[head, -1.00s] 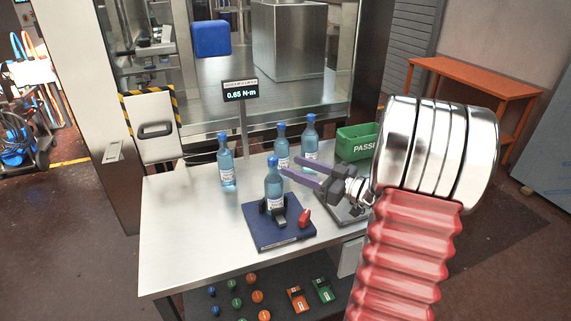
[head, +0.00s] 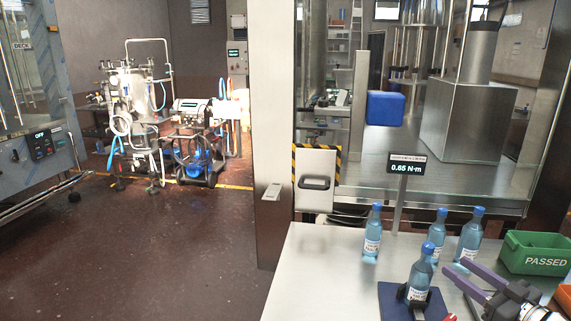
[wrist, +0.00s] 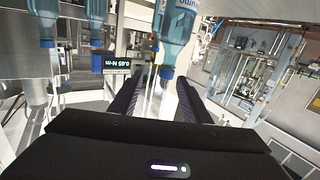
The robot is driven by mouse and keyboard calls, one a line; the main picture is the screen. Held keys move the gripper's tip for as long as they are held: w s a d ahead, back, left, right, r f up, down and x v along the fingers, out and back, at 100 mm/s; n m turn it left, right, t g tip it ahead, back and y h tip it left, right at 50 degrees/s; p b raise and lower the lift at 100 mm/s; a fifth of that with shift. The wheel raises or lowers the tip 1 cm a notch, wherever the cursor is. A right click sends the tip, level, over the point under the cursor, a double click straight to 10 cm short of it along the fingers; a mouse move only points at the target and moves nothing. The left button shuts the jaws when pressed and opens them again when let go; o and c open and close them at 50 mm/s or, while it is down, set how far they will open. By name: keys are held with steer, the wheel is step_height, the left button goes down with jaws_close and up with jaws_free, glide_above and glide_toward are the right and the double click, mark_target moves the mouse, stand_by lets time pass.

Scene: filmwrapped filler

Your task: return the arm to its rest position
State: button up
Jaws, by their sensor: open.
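My gripper (head: 462,275) is at the lower right of the head view, its two purple-grey fingers apart and pointing left. It is open, and nothing shows between its fingertips. A blue-capped bottle (head: 420,272) stands in a holder on the dark blue base (head: 393,303), just left of the fingers. In the wrist view the dark fingers (wrist: 158,98) are spread, with a bottle (wrist: 178,40) beyond them.
More blue-capped bottles stand behind on the steel table (head: 305,275), one of them at left (head: 372,233). A display (head: 406,164) reads 0.65 N·m. A green bin marked PASSED (head: 545,262) is at right. Open floor (head: 150,255) lies left of the table.

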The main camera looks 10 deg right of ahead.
steer(key=s+d+f+m+g+h, duration=0.3)
steer(key=d+f+m+g+h, duration=0.1)
steer(key=d+h, duration=0.2)
steer(key=s+d+f+m+g+h, duration=0.3)
steer(key=s+d+f+g+h, duration=0.15)
steer(key=d+h, duration=0.2)
steer(key=s+a+r+n+g+y, duration=0.1)
steer(key=s+a+r+y, duration=0.1)
steer(key=a, duration=1.3)
steer(key=s+a+r+n+y, duration=0.1)
steer(key=s+a+r+y, duration=0.2)
steer(key=a, duration=1.1)
steer(key=s+a+r+n+g+y, duration=0.1)
steer(key=s+a+r, duration=0.3)
steer(key=a, duration=1.1)
steer(key=shift+s+a+r+g+y, duration=0.4)
steer(key=shift+s+y, duration=0.25)
steer(key=shift+y, duration=0.2)
steer(key=shift+d, duration=0.1)
